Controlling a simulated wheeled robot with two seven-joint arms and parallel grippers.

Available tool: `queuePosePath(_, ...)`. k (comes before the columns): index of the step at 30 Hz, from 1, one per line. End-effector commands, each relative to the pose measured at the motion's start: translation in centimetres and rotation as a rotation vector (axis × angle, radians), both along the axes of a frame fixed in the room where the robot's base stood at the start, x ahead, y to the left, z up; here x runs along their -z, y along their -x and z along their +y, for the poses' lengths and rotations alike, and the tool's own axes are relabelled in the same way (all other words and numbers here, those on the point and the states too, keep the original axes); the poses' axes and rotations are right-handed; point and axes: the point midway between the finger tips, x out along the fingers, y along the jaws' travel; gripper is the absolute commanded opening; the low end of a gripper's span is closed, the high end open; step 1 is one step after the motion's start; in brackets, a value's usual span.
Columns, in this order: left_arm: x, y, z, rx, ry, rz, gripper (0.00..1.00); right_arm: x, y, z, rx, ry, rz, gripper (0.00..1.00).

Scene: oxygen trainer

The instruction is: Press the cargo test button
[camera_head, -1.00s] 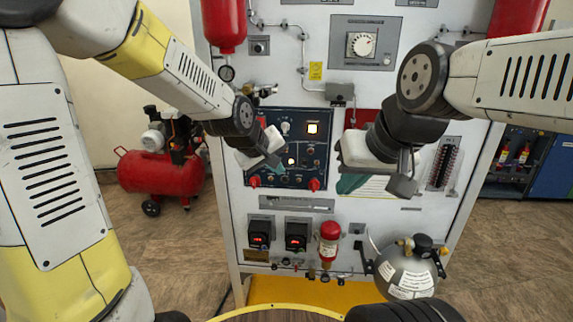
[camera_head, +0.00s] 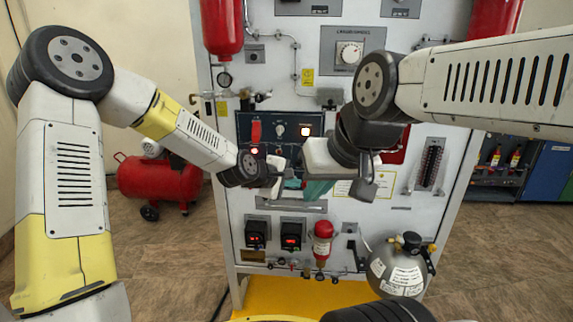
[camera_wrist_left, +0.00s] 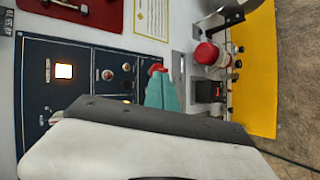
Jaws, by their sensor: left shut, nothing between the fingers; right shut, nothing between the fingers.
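The dark blue control panel (camera_head: 283,120) is on the front of the trainer. It has a lit square button (camera_head: 305,130), a smaller lit light (camera_head: 254,150), a red switch cover (camera_head: 256,131) and a knob. The labels are too small to read, so I cannot tell which control is the cargo test button. My left gripper (camera_head: 291,184) is shut and empty in front of the panel's lower part. In the left wrist view its teal fingers (camera_wrist_left: 162,92) are by a red knob (camera_wrist_left: 157,69); contact is unclear. My right gripper (camera_head: 316,189) is shut and empty, covering the panel's lower right.
My two grippers are close together. Below are two black displays (camera_head: 291,236), a red-topped cylinder (camera_head: 322,240) and a grey oxygen bottle (camera_head: 397,271). A red compressor (camera_head: 160,180) stands left. A yellow base (camera_head: 280,296) is underneath.

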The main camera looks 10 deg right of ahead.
Motion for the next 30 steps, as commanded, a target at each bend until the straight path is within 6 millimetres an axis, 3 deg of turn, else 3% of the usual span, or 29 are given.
queuePosePath(8, 0.0, -1.3, -0.4, 0.0, -0.001, 0.001, 0.0, 0.0, 0.0, 0.0, 0.0, 0.0, 0.0, 0.0)
queuePosePath(21, 0.0, -6.9, -2.0, 0.001, -0.001, 0.0, 0.0, 0.0, 0.0, 0.0, 0.0, 0.0, 0.0, 0.0)
queuePosePath(30, 0.0, -8.4, -2.4, 0.001, -0.002, 0.001, 0.0, 0.0, 0.0, 0.0, 0.0, 0.0, 0.0, 0.0)
